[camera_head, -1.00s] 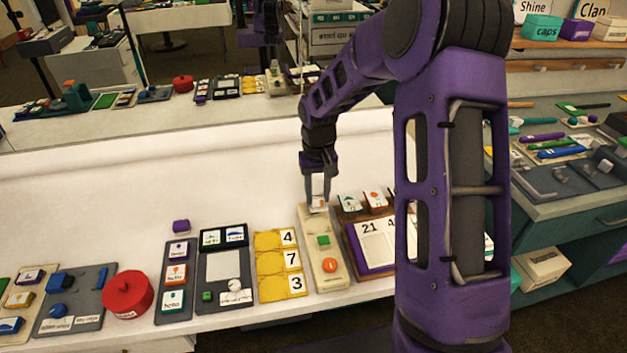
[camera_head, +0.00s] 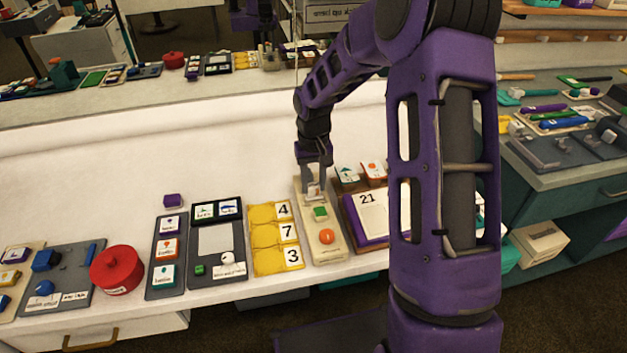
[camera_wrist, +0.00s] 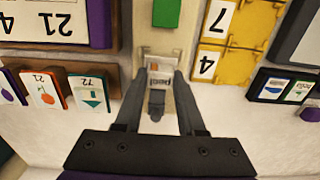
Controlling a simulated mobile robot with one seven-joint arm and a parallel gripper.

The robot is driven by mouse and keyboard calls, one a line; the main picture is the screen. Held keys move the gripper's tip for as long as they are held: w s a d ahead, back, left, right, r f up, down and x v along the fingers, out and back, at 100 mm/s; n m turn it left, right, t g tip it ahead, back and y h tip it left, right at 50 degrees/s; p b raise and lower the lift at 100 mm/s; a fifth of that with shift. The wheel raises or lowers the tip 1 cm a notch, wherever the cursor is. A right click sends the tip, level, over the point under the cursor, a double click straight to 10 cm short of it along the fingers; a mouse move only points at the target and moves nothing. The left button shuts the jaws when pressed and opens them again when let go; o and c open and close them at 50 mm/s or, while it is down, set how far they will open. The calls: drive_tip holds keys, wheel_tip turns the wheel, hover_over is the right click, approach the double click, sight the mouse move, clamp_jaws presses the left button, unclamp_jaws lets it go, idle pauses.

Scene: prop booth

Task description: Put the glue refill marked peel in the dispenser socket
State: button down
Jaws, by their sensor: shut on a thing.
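The cream dispenser board (camera_head: 331,254) lies on the white counter, with a green square and an orange round button. The board also shows in the wrist view (camera_wrist: 180,120). My gripper holds the refill at the board's far end, beyond the green square. The fingers and refill cover the socket there, so I cannot tell whether the refill is inside it or just above it.
Left of the board lie a yellow number tray (camera_head: 266,239), dark card trays and a red round pot (camera_head: 117,270). Close on its right are a purple-edged number board (camera_head: 372,220) and upright picture cards (camera_head: 373,169). Bare counter lies behind the board.

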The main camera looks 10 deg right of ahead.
drive_tip(key=shift+f, duration=0.1)
idle(0.3)
drive_tip(key=shift+c, duration=2.1)
unclamp_jaws()
wheel_tip(320, 180, up, 17)
drive_tip(key=p, duration=0.2)
drive_tip(key=shift+r, duration=0.2)
